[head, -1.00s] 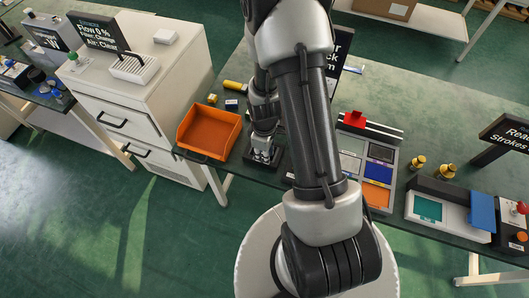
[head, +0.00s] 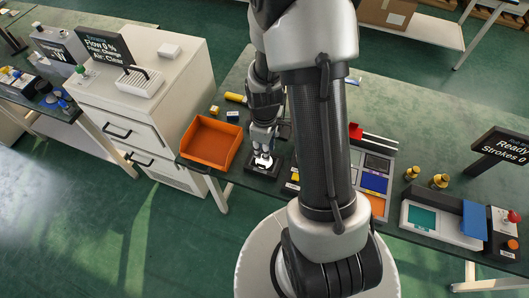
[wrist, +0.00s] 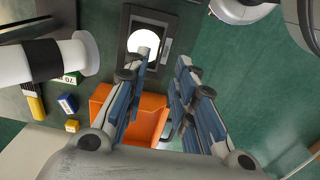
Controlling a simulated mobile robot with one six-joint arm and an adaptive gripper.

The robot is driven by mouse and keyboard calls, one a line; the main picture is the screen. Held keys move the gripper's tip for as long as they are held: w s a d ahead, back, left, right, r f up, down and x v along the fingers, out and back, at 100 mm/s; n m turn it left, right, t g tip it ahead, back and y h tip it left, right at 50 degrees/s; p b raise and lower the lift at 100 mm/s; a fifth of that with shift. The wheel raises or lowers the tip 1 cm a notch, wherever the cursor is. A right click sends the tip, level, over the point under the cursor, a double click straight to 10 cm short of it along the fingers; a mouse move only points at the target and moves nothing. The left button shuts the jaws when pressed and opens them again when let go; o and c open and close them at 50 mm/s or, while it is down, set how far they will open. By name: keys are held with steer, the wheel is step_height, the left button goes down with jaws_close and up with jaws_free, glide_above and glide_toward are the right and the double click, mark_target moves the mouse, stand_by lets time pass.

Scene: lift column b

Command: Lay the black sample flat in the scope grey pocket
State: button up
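My gripper (head: 263,158) is over a black stand with a bright white round spot (head: 264,162). In the wrist view my gripper (wrist: 162,64) has its two fingers apart, with no object visible between them. There the black stand (wrist: 128,50) and its white spot lie beyond the fingertips. A compartment tray (head: 388,205) to the right shows a dark grey pocket (head: 377,163), a blue one and an orange one; my arm hides its left part. I cannot pick out the black sample in either view.
An orange bin (head: 208,145) stands left of the stand, close to my gripper. Brass weights (head: 438,181) and a teal-and-blue station (head: 430,218) stand at the right. A white drawer cabinet (head: 150,95) stands left.

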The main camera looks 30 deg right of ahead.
steer(key=s+a+r+m+t, duration=0.1)
steer(key=a+r+m, duration=0.15)
steer(key=r, duration=0.65)
steer(key=s+a+r+m+t, duration=0.1)
steer(key=a+r, duration=0.2)
steer(key=r, duration=0.6)
steer(key=s+a+r+m+t, duration=0.2)
steer(key=s+a+r+m, duration=0.2)
steer(key=s+r, duration=0.7)
steer(key=shift+s+a, duration=0.25)
steer(key=shift+a, duration=0.3)
steer(key=shift+d, duration=0.1)
